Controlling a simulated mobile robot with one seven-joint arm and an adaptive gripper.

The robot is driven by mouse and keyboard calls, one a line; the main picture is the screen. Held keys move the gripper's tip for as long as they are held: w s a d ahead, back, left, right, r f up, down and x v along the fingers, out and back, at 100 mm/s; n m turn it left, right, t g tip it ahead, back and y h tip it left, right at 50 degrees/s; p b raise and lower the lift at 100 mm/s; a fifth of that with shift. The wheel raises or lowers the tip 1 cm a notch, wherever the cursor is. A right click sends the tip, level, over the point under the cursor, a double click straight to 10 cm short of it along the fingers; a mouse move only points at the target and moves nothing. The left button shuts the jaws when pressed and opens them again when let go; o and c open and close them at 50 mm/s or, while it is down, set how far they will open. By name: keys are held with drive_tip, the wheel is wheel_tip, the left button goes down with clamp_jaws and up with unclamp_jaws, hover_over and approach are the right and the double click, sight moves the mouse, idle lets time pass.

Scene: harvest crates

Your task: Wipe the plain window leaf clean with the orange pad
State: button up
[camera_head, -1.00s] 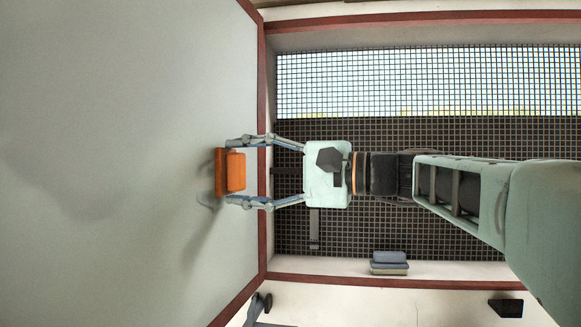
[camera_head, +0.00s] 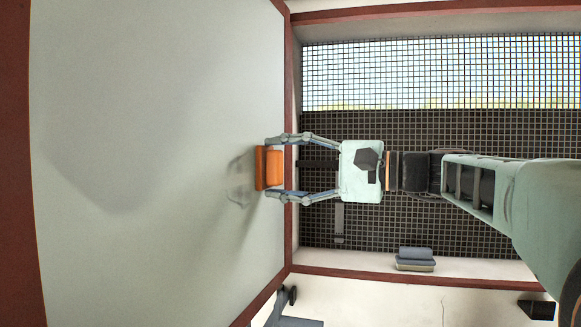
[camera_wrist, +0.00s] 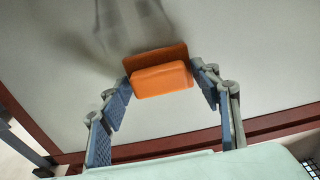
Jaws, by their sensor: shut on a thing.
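The plain window leaf (camera_head: 150,130) is a pale grey panel in a dark red frame. It fills the left half of the head view and the background of the wrist view (camera_wrist: 60,60). My gripper (camera_head: 273,168) is shut on the orange pad (camera_head: 269,168), holding it by its block between the two fingers. In the wrist view the pad (camera_wrist: 162,80) sits between the fingertips, its wider face toward the leaf. The pad is near the leaf's right edge in the head view. I cannot tell whether it touches the surface. A faint shadow or reflection lies beside it.
A window opening with a dark grid mesh (camera_head: 400,130) lies behind my arm. A blue-grey and beige block (camera_head: 415,259) rests on the sill. A dark handle (camera_head: 290,296) is below the leaf's lower corner. A small black object (camera_head: 537,309) is at lower right.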

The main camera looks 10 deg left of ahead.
drive_tip(key=d, duration=0.5)
drive_tip(key=shift+s+d+r, duration=0.1)
drive_tip(key=shift+s, duration=0.05)
drive_tip(key=c, duration=0.3)
drive_tip(key=shift+d, duration=0.2)
drive_tip(key=d, duration=0.2)
drive_tip(key=shift+s+d, duration=0.15)
drive_tip(key=shift+d, duration=0.25)
drive_tip(key=shift+s, duration=0.15)
